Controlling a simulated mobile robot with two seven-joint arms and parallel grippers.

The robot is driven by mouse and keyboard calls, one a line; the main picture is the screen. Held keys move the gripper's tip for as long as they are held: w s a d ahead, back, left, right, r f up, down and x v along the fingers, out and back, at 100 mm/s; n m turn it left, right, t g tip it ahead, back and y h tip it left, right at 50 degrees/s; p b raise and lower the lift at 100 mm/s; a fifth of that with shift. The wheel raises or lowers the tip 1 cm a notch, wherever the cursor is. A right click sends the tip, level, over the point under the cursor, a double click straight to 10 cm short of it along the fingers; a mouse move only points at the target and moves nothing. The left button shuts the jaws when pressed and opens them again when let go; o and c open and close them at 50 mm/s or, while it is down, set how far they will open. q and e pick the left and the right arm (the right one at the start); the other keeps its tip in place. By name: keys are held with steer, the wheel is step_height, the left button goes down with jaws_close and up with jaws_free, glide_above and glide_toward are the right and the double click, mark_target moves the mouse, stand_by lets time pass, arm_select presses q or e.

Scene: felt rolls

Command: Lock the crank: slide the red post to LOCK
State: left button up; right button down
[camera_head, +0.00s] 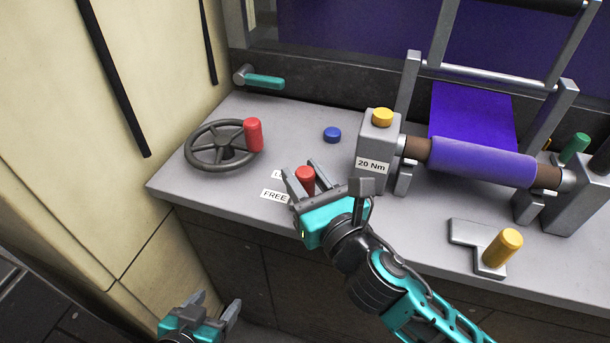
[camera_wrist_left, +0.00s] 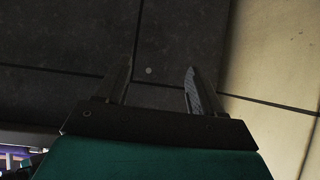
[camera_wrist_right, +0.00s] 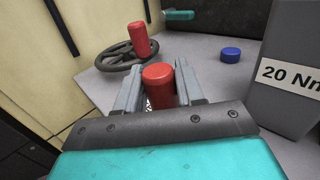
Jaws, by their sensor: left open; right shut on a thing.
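The red post (camera_head: 305,174) stands upright on the grey worktop, beside the FREE label (camera_head: 273,196). Another label (camera_head: 277,174) behind FREE shows only its first letter, L; my gripper hides the rest. My right gripper (camera_head: 307,181) is shut on the red post, with one finger on each side of it. In the right wrist view the post (camera_wrist_right: 159,84) sits between the fingers. My left gripper (camera_head: 213,309) is open and empty, low in front of the worktop; the left wrist view shows its parted fingers (camera_wrist_left: 160,88) over dark panels.
A dark handwheel (camera_head: 222,147) with a red knob (camera_head: 253,135) stands left on the worktop. A blue button (camera_head: 332,134) lies behind the post. The grey 20 Nm block (camera_head: 378,142) and the purple roll (camera_head: 482,162) are right. A yellow-handled lever (camera_head: 504,247) is front right.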

steer(key=shift+w+d+r+p, duration=0.15)
steer(key=shift+w+p, duration=0.15)
steer(key=shift+w, duration=0.05)
steer(key=w, duration=0.2)
steer(key=w+d+p, duration=0.1)
steer(key=shift+w+d+p, duration=0.1)
steer(key=shift+w+p, duration=0.2)
steer(key=shift+w, duration=0.05)
steer(key=shift+w+d, duration=0.15)
steer(key=shift+w, duration=0.15)
arm_select(q)
steer(key=shift+s+a+r+y, duration=0.35)
steer(key=shift+a+r, duration=0.1)
steer(key=shift+a, duration=0.1)
arm_select(e)
steer(key=c, duration=1.1)
jaws_free()
steer(key=shift+c, duration=0.2)
steer(key=o, duration=0.3)
steer(key=shift+w, duration=0.15)
arm_select(q)
steer(key=shift+d, duration=0.15)
arm_select(e)
steer(key=shift+o, duration=0.2)
